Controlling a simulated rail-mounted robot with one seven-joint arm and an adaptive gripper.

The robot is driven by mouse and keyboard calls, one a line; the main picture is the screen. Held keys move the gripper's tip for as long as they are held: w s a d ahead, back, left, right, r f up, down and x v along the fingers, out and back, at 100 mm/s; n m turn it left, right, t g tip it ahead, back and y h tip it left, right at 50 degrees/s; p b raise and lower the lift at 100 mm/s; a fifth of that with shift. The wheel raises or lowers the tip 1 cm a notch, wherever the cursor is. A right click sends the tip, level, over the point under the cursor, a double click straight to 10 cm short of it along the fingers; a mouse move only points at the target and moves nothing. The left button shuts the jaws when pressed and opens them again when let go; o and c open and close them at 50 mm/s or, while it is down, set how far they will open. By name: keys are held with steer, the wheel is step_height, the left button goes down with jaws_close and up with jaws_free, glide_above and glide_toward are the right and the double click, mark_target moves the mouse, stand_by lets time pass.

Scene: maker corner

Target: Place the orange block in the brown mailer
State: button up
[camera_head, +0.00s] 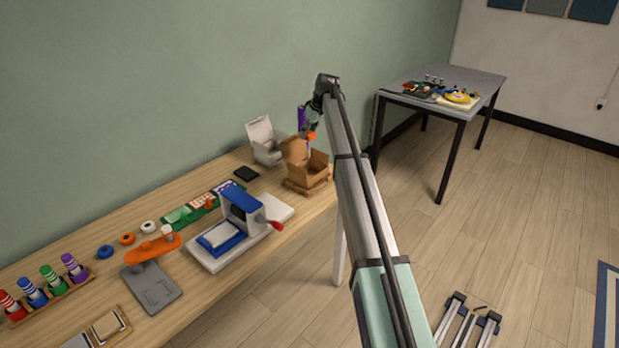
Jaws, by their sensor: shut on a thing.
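The orange block (311,136) is held in my gripper (310,132), a little above the brown mailer. The brown mailer (308,172) is an open cardboard box with its lid raised at the back, on the far right end of the wooden bench. My gripper is shut on the orange block, pointing down, with my arm partly in front of it. The fingertips are small in this view, and the block's exact height over the box is hard to tell.
A white open box (266,150) stands left of the brown mailer. A blue and white press (240,220) with a red handle, a black pad (246,173) and an orange tool (152,248) sit nearer on the bench (200,290). A grey table (470,80) stands far right.

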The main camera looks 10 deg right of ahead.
step_height(320, 180, down, 20)
steer(key=p, duration=0.4)
steer(key=shift+r, duration=0.25)
steer(key=shift+f, duration=0.25)
steer(key=o, duration=1.3)
steer(key=shift+r, duration=0.1)
steer(key=shift+c, duration=0.2)
steer(key=shift+r, duration=0.25)
steer(key=b+v, duration=0.2)
steer(key=v, duration=0.9)
steer(key=shift+r, duration=0.4)
steer(key=shift+d, duration=0.15)
